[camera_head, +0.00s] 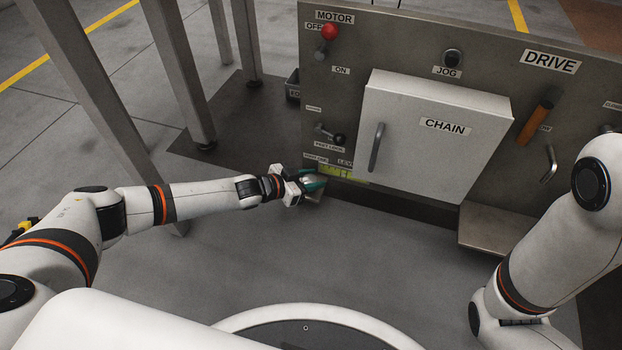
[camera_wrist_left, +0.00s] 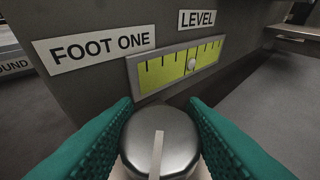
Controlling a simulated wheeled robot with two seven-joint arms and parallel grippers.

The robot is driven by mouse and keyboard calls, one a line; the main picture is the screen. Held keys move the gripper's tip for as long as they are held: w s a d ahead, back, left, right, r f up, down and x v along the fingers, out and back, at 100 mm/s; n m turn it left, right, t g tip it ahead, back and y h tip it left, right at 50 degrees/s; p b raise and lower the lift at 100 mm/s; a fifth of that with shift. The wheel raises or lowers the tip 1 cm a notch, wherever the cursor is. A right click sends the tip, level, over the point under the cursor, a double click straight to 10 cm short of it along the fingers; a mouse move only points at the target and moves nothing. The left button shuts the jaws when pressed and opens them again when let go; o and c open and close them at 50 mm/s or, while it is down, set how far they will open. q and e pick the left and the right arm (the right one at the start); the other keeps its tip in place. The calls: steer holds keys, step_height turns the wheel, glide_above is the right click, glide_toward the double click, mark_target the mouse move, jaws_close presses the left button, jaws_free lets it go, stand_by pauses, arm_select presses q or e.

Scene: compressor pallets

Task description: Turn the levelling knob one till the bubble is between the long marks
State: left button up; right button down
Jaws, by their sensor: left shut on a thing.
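The levelling knob (camera_wrist_left: 160,140) is a round grey metal knob with a pale pointer line running up and down its face. My left gripper (camera_wrist_left: 160,135) has its teal ribbed fingers on both sides of the knob, shut on it. In the head view the left gripper (camera_head: 312,183) is at the panel's lower left and hides the knob. The yellow-green level (camera_wrist_left: 178,62) has dark marks. Its pale round bubble (camera_wrist_left: 191,64) sits right of the picture middle of the level, among the marks; I cannot tell surely which are long. My right gripper is not in view.
Labels FOOT ONE (camera_wrist_left: 95,47) and LEVEL (camera_wrist_left: 197,18) are by the level. The panel also carries a CHAIN door (camera_head: 435,135), a red MOTOR knob (camera_head: 330,32) and an orange DRIVE handle (camera_head: 535,122). A grey step (camera_head: 497,232) juts out low at right. Table legs stand at left.

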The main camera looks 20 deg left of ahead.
arm_select(q)
steer(key=o, duration=1)
steer(key=shift+d+r, duration=0.1)
steer(key=shift+d, duration=0.15)
steer(key=shift+a, duration=0.1)
steer(key=shift+w+a, duration=0.1)
steer(key=shift+a, duration=0.25)
steer(key=shift+d+n+t+y+p, duration=0.25)
steer(key=shift+n+t+y+p, duration=0.05)
steer(key=shift+n, duration=0.1)
steer(key=shift+n+t+y+p, duration=0.3)
steer(key=shift+n+t+y, duration=0.1)
steer(key=shift+n+y, duration=0.1)
steer(key=shift+d+n+t+y, duration=0.1)
steer(key=shift+n+t+y, duration=0.2)
steer(key=shift+n+y, duration=0.25)
